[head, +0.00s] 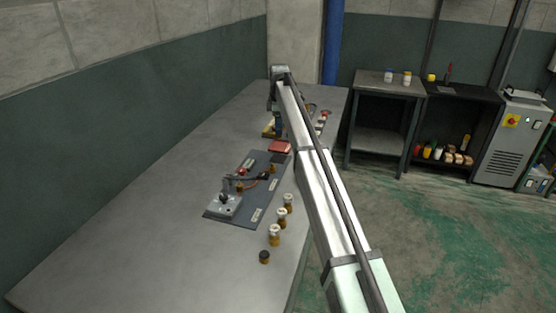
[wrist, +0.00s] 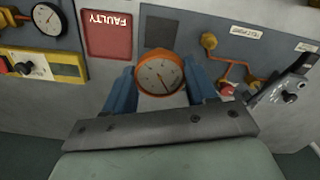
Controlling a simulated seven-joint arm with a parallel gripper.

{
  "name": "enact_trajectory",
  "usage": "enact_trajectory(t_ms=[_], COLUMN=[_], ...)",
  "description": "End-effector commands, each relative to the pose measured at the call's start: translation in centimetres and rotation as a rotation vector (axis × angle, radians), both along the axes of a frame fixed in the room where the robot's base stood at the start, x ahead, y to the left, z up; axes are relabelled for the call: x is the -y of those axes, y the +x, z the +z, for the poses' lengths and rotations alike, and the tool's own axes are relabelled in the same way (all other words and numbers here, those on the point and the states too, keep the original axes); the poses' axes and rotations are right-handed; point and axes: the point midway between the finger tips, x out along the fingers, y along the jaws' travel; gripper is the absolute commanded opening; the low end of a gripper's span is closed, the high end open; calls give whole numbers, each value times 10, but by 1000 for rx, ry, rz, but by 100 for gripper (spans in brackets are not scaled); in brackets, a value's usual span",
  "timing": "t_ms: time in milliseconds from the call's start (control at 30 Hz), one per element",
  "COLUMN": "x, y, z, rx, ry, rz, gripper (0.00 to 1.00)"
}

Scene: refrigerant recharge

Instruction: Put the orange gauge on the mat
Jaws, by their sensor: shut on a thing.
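The orange gauge (wrist: 160,75) has a round white dial and faces up in the wrist view. My gripper (wrist: 161,86) has its blue fingers on both sides of the gauge and is shut on it. Beyond the gauge lie a small dark square mat (wrist: 161,32) and a red pad marked FAULTY (wrist: 108,36). In the head view, my gripper (head: 273,108) points down over the far part of the bench. The red pad (head: 281,147) lies nearer the camera. I cannot make out the held gauge there, nor tell its height above the bench.
A grey board (head: 232,211) carries a switch box (head: 225,205) and pipework; copper pipework (wrist: 231,65) shows right of the gauge. A yellow unit with a dial (wrist: 42,65) is at the left. Several small bottles (head: 282,217) line the bench's right edge. The bench's left side is clear.

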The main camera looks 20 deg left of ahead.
Motion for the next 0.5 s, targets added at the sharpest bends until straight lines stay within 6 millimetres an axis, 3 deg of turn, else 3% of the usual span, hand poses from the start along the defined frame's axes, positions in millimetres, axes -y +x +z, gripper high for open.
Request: enact_trajectory(t_ms=[300, 500], x=[0, 1], y=[-1, -1], z=[-1, -20], rx=[-3, -4], ry=[-2, -2], rz=[188, 201], gripper=[27, 27])
